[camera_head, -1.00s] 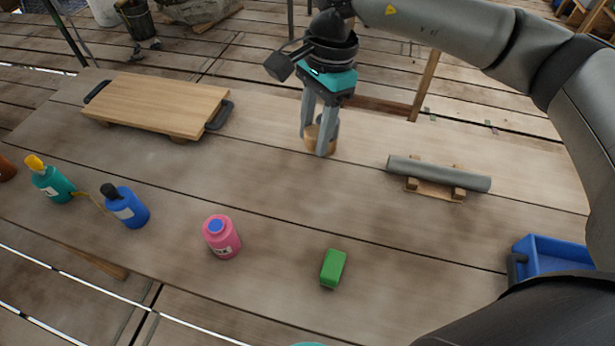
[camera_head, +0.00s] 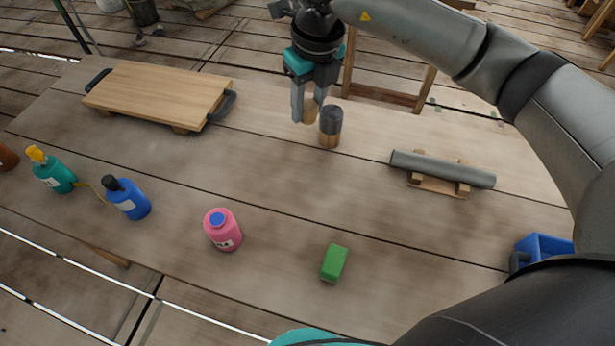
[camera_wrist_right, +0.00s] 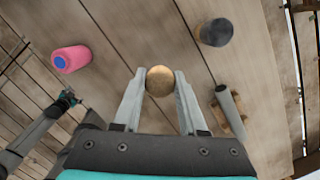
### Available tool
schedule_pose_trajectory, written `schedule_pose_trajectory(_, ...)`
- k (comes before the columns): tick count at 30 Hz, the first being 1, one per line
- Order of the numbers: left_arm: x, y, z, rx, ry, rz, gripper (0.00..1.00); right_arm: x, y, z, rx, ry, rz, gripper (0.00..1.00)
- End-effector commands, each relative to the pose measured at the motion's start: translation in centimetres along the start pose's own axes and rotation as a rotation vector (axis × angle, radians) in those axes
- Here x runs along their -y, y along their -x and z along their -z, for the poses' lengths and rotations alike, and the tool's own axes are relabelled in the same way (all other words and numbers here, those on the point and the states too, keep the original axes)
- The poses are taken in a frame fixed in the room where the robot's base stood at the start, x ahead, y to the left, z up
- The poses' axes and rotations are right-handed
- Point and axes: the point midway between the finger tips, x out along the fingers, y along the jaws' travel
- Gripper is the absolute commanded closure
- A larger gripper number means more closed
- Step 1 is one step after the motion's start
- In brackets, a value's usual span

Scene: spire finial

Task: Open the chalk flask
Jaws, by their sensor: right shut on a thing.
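The chalk flask looks to be the short dark-topped cylinder with a tan lower band (camera_head: 330,128), upright on the table; no label on it is legible. In the right wrist view its dark top (camera_wrist_right: 215,32) shows beyond my fingers. My right gripper (camera_head: 306,118) is shut on a tan, wood-coloured round cap (camera_head: 310,108), just left of the flask and apart from it. The cap (camera_wrist_right: 159,80) sits between the fingertips in the wrist view. My left gripper (camera_wrist_right: 68,100) shows small at the left edge there; its jaws are unclear.
A pink bottle (camera_head: 222,232), green block (camera_head: 334,263), blue bottle (camera_head: 128,200) and teal bottle (camera_head: 53,172) stand nearer. A wooden board (camera_head: 160,92) lies left, a grey cylinder on a cradle (camera_head: 440,168) right, and a blue bin (camera_head: 545,248) far right. The middle is clear.

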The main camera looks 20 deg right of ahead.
Motion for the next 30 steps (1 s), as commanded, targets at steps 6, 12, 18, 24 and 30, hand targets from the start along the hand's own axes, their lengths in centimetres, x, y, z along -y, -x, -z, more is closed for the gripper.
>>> schedule_pose_trajectory(6,0.0,0.0,0.0,0.000,0.000,0.000,0.00,0.1,-0.5,-0.2,0.000,-0.120,0.017,1.00)
schedule_pose_trajectory(12,0.0,-0.4,0.0,0.000,0.000,0.000,0.00,0.1,-4.5,0.5,-0.007,-0.132,0.018,1.00)
schedule_pose_trajectory(18,0.0,-1.0,-0.1,0.000,0.000,0.000,0.00,0.1,-9.9,1.3,-0.006,-0.131,0.019,1.00)
schedule_pose_trajectory(24,0.0,-1.6,-0.1,0.000,0.000,0.000,0.00,0.1,-14.3,1.9,-0.003,-0.129,0.019,1.00)
schedule_pose_trajectory(30,-0.1,-1.7,-0.1,0.000,0.000,0.000,0.00,0.0,-15.9,2.1,0.000,-0.127,0.018,1.00)
